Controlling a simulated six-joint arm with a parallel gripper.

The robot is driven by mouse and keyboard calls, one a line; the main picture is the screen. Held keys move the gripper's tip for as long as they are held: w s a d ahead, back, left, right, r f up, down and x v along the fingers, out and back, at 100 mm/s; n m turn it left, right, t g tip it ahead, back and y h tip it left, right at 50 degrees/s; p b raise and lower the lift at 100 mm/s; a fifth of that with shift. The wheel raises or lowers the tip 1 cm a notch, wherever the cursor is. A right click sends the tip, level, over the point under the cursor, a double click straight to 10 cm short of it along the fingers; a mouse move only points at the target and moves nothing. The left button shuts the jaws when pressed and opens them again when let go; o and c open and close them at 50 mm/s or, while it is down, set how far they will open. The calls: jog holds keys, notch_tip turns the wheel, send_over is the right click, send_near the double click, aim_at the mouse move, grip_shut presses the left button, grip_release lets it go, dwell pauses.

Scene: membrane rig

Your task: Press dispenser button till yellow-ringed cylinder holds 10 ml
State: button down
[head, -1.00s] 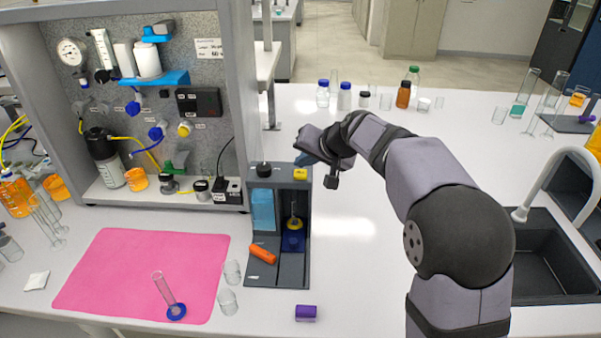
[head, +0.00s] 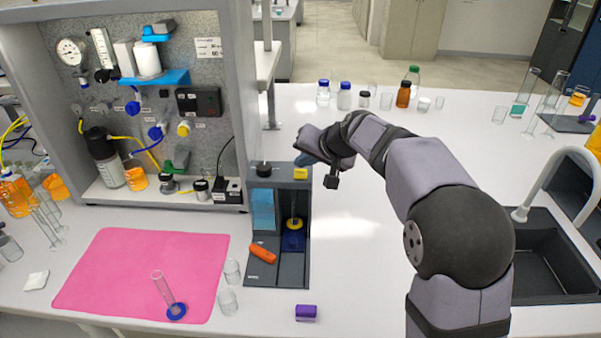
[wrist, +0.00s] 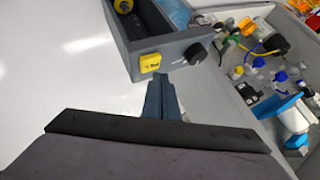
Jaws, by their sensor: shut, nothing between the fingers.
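The dark grey dispenser (head: 277,277) stands on the bench with a blue liquid tank (head: 263,208) and a black knob (head: 264,170) on top. Its yellow button (head: 301,174) also shows in the wrist view (wrist: 150,62). The yellow-ringed cylinder (head: 295,224) stands upright in the dispenser bay; its liquid level is too small to read. My gripper (head: 305,160) is shut and empty, close by the button at the dispenser's top. In the wrist view its fingertips (wrist: 159,82) appear just beside the button; I cannot tell whether they touch.
An orange object (head: 262,253) lies on the dispenser's base. A purple block (head: 306,312) lies in front. The equipment panel (head: 215,100) rises close on the left.

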aim_at(303, 175)
jog(key=shift+f+b, duration=0.95)
jog(key=shift+f, duration=0.05)
dwell(1.1)
jog(key=shift+r+p, duration=0.75)
jog(key=shift+r, duration=0.25)
jog(key=shift+r, duration=0.15)
jog(key=shift+r+p, duration=2)
jog(key=shift+r, duration=0.4)
jog(key=s+d+f+g+h, duration=0.1)
jog(key=s+d+f, duration=0.4)
jog(key=s, duration=0.7)
jog(key=s+d+f+n+g+h, duration=0.1)
jog(key=s+d+f+g, duration=0.3)
jog(key=s, duration=0.8)
jog(key=s+d+f+g+h, duration=0.2)
jog(key=s+d+f+h, duration=0.1)
jog(key=s+d+f, duration=0.5)
jog(key=s+f, duration=0.2)
jog(key=s, duration=0.2)
jog(key=shift+s+d+f+n, duration=0.15)
jog(key=shift+s+f+n, duration=0.05)
jog(key=shift+f+n, duration=0.2)
